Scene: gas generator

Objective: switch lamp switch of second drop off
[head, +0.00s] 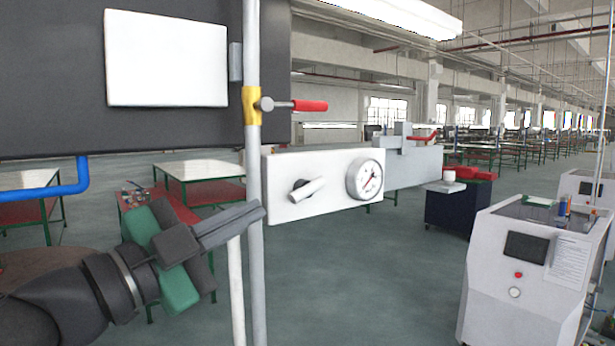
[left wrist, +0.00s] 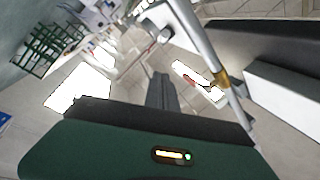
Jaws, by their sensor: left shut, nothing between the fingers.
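A white panel (head: 330,165) carries a rotary switch (head: 306,189) with a pale lever-like knob, tilted up to the right. A round gauge (head: 365,179) sits to its right. No label shows which drop the switch belongs to. My left gripper (head: 259,212), with a green and black body, is shut and empty. In the head view its tips overlap the grey vertical pipe, left of and a little below the switch; contact cannot be told. My right gripper is not in view.
The grey pipe (head: 252,50) bears a yellow valve (head: 251,105) with a red handle (head: 309,106), above the panel. A dark cabinet (head: 60,70) with a white plate (head: 166,58) fills the upper left. A white machine (head: 525,270) stands at right; open floor lies between.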

